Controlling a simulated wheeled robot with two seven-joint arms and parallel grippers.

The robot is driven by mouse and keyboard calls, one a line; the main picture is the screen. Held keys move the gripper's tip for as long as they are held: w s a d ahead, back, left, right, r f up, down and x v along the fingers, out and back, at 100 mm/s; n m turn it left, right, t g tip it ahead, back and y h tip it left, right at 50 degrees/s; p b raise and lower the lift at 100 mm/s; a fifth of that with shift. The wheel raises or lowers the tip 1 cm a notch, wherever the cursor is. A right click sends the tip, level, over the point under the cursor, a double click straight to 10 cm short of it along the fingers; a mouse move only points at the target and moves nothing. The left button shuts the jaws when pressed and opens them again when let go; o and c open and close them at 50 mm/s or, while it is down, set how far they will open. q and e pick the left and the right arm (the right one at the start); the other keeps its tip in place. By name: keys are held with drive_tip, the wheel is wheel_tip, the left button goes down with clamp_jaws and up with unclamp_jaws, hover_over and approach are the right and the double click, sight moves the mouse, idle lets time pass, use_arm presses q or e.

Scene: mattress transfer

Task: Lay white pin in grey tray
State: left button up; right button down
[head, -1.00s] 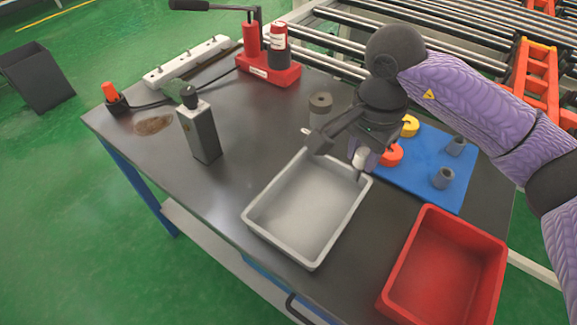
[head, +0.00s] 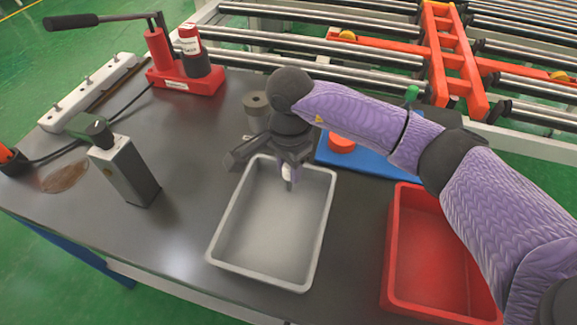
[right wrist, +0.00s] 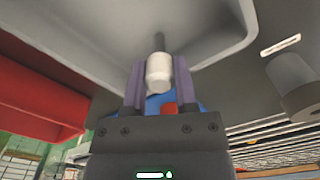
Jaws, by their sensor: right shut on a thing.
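The white pin (right wrist: 159,72) is between the fingers of my right gripper (right wrist: 158,85), which is shut on it; a dark thin tip sticks out of the pin. In the head view the pin (head: 287,173) shows small and pale below my right gripper (head: 289,172). The gripper hangs over the far part of the grey tray (head: 224,235), inside its far rim as seen from above. The tray is otherwise empty. How high the pin is above the tray floor is hard to tell. My left gripper is not in view.
An empty red tray (head: 399,235) stands right of the grey tray. A blue mat (head: 368,161) with an orange piece (head: 341,144) lies behind, partly hidden by my arm. A grey cylinder (head: 256,106), a black-and-grey block (head: 125,172) and a red device (head: 186,79) stand farther left.

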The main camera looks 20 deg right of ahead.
drive_tip(key=shift+f, duration=0.1)
drive_tip(key=shift+c, duration=2)
unclamp_jaws()
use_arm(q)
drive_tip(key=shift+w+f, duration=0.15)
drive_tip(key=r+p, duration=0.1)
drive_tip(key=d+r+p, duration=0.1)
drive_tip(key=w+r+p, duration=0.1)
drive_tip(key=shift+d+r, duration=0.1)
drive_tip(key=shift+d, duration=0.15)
use_arm(e)
wheel_tip(320, 180, up, 12)
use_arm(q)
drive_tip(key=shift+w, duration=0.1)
